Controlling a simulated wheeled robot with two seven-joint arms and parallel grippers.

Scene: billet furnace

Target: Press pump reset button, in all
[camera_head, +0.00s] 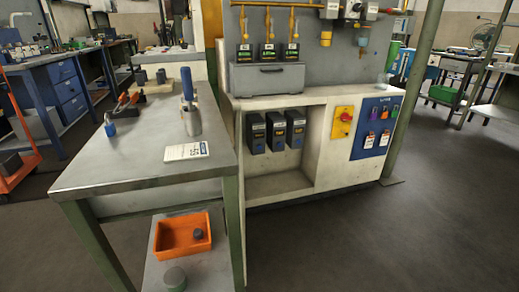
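Three dark box-shaped units stand in a row in the open bay of the white cabinet: a left one (256,133), a middle one (276,131) and a right one (295,128). Each has small markings on its front; I cannot make out a reset button on them. Three more dark units (269,52) stand above on a grey box, under yellow pipes. A yellow box with a red knob (344,120) is on the cabinet front, right of the bay. No pump label is readable. Neither of my grippers is in view.
A metal workbench (120,165) stands left of the cabinet, with a metal cup, a white card and tools on it. An orange tray (183,233) sits on its lower shelf. A blue board (376,128) holds padlocks and tags. Floor before the cabinet is clear; a green post (412,85) stands right.

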